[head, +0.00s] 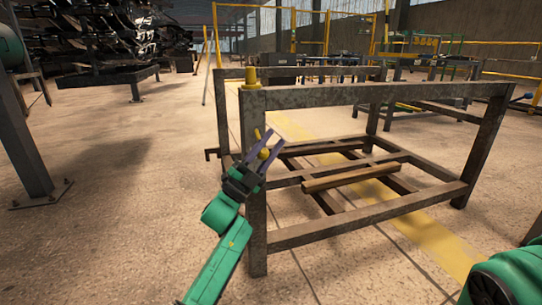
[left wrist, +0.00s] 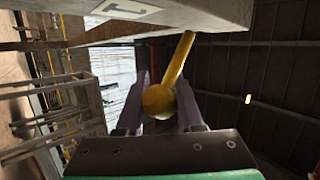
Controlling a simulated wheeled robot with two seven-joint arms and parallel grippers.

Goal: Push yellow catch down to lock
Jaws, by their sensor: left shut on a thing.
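The rack (head: 375,95) is a dark, worn metal frame with corner posts. The yellow catch (head: 265,153) is on its near left post, roughly mid-height, partly hidden by my left gripper (head: 273,142). In the left wrist view the yellow catch (left wrist: 158,100) shows as a round knob, with a yellow rod slanting up and right towards a grey metal beam (left wrist: 190,12). The purple fingers of my left gripper (left wrist: 163,102) stand either side of the knob and are shut on it. My right gripper is out of view.
A wooden bar (head: 350,178) lies across the rack's lower rails. A dark post (head: 22,140) with a floor plate stands at the left. Floor between that post and the rack is clear.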

